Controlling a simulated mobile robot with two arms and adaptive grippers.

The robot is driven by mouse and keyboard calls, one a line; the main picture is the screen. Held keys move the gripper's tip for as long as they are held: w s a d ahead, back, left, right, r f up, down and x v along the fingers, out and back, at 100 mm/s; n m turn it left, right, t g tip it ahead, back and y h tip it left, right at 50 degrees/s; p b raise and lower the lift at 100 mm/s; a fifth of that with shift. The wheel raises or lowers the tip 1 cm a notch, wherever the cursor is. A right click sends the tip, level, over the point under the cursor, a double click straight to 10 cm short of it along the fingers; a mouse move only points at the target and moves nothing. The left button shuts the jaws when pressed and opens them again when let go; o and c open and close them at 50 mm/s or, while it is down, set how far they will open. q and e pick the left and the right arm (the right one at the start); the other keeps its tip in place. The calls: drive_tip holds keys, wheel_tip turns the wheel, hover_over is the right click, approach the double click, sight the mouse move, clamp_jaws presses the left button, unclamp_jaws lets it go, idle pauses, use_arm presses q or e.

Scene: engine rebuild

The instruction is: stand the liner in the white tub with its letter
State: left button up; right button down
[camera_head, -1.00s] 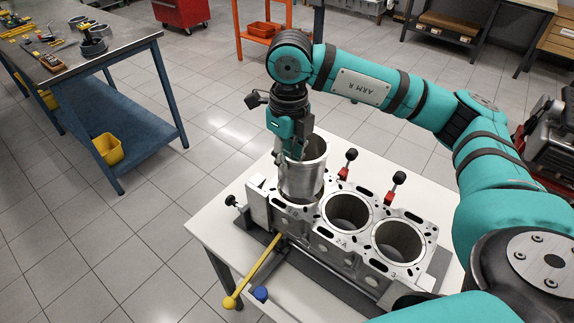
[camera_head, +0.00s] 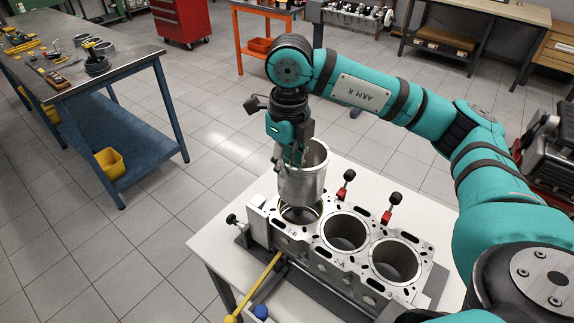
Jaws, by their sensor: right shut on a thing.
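The liner (camera_head: 304,186) is a grey metal cylinder, open at the top and upright. My right gripper (camera_head: 293,160) is shut on its upper left wall. The liner's lower end is just above the left bore (camera_head: 298,217) of the engine block (camera_head: 318,254), whose dark opening shows beneath it. The block's middle bore (camera_head: 345,231) and right bore (camera_head: 396,261) are open at the top. Small marks stand beside the bores; the middle one looks like "2-A". I cannot make out a white tub. My left gripper is out of view.
The block sits on a white table (camera_head: 222,246) with red-and-black clamps (camera_head: 346,185) behind it. A yellow-handled lever (camera_head: 262,278) sticks out in front. A workbench (camera_head: 110,60) with tools and rings stands at left; tiled floor (camera_head: 130,240) lies between.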

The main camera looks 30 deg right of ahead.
wheel_tip(320, 180, up, 6)
drive_tip(key=p, duration=0.3)
drive_tip(key=shift+r, duration=0.15)
idle(0.7)
